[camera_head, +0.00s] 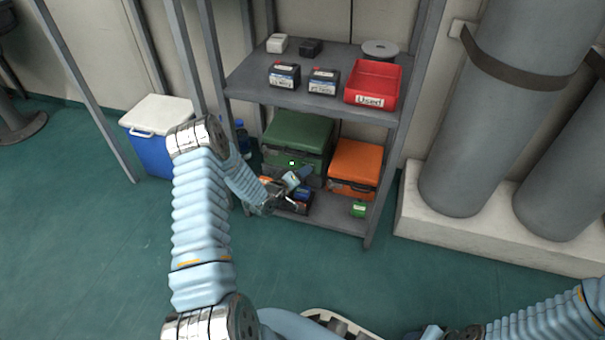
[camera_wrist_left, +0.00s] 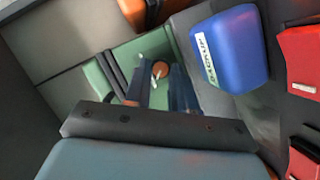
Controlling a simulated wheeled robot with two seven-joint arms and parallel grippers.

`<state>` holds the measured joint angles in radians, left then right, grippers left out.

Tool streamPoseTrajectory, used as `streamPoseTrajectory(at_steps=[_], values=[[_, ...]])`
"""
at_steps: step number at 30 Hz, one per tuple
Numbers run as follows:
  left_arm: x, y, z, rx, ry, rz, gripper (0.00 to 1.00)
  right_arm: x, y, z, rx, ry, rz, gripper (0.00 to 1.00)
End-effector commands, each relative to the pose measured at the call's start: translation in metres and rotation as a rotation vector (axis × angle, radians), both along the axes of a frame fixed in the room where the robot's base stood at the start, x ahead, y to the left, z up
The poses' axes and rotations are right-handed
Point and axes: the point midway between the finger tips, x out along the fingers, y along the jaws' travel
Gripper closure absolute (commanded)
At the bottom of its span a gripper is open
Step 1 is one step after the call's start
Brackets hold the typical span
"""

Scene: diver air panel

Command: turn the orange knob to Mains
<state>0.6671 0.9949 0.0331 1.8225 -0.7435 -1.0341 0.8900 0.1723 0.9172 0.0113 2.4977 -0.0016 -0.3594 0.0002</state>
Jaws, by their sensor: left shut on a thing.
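The orange knob (camera_wrist_left: 160,69) is a small round disc with a white pointer mark on a green surface (camera_wrist_left: 125,58) in the left wrist view. My left gripper (camera_wrist_left: 161,84) has its two dark fingers close on either side of the knob and is shut on it. The fingers hide part of the knob. In the head view my left gripper (camera_head: 303,175) reaches into the lower shelf, in front of the green case (camera_head: 300,133), and the knob cannot be made out there. The word Mains is not readable.
A blue block (camera_wrist_left: 228,48) with a white label is close right of the fingers. An orange case (camera_head: 354,164) and small green box (camera_head: 358,209) share the lower shelf. A red bin (camera_head: 372,82) stands above. Open floor (camera_head: 105,250) lies left.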

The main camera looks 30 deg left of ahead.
Motion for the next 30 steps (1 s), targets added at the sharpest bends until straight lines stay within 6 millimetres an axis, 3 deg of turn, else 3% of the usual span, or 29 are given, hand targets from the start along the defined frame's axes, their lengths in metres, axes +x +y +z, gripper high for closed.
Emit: streamPoseTrajectory(at_steps=[3,4,9,23,30], values=[[-0.0007,-0.0012,-0.0012,-0.002,0.003,-0.001,1.00,0.0000,0.0000,-0.0001,0.000,0.000,0.000,0.57],[-0.0006,-0.0013,-0.0013,-0.002,0.003,-0.001,0.73,0.0000,-0.0001,-0.0001,0.000,0.000,0.000,0.57],[-0.0004,-0.0009,-0.0009,-0.001,0.003,0.000,0.49,0.0000,0.0000,-0.0001,0.000,0.000,0.000,0.57],[-0.0001,-0.0012,-0.0005,0.036,0.011,-0.002,0.49,0.0000,0.0000,-0.0001,0.000,0.000,0.000,0.57],[0.0014,-0.0065,0.0029,0.312,0.076,-0.007,0.49,0.0000,-0.0001,-0.0001,0.000,0.000,0.000,0.57]])
